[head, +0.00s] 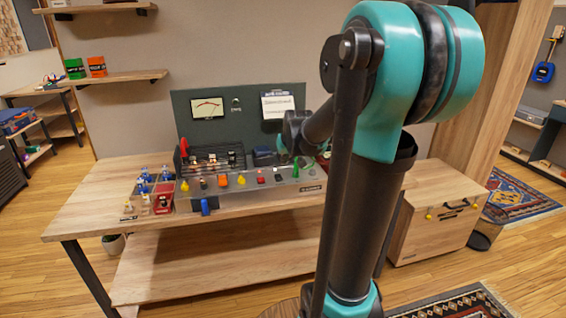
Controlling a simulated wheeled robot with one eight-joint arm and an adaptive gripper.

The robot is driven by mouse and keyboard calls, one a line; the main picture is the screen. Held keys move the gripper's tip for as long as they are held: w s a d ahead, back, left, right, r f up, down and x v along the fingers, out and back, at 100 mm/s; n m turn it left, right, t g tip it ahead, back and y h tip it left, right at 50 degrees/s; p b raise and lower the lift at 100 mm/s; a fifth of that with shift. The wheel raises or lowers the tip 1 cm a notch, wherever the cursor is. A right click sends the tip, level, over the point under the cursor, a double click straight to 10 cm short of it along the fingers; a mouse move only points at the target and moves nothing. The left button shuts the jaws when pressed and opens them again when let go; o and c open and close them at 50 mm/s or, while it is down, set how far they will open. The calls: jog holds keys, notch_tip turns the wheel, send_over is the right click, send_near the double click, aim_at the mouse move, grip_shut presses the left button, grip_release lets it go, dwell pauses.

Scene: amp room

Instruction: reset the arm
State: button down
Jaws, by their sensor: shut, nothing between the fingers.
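My arm (355,190) rises in the foreground on the right and bends away over the workbench (90,215). Its far end, with my gripper (301,160), is small and dark in front of the bench's back panel (232,123), near the right part of the control console (255,186). The gripper is shut and nothing shows in it. Its fingertips are hard to make out against the console, and my arm hides part of the bench behind it.
The console carries several coloured knobs. Left of it stands a tray (136,207) with small blue-topped parts. A blue piece (205,207) is at the console's front edge. A wooden cabinet (436,222) stands right. Shelves (110,78) hang upper left. Open floor lies left.

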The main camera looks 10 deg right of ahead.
jog(key=shift+s+r, duration=0.3)
jog(key=shift+s, duration=0.1)
jog(key=s+a+f+g, duration=0.1)
jog(key=s+f, duration=0.6)
jog(key=s, duration=0.6)
jog(key=s+a+f+g, duration=0.2)
jog(key=s+f, duration=0.6)
jog(key=s, duration=0.6)
jog(key=shift+f, duration=0.2)
jog(key=shift+w+a, duration=0.1)
jog(key=shift+a, duration=0.05)
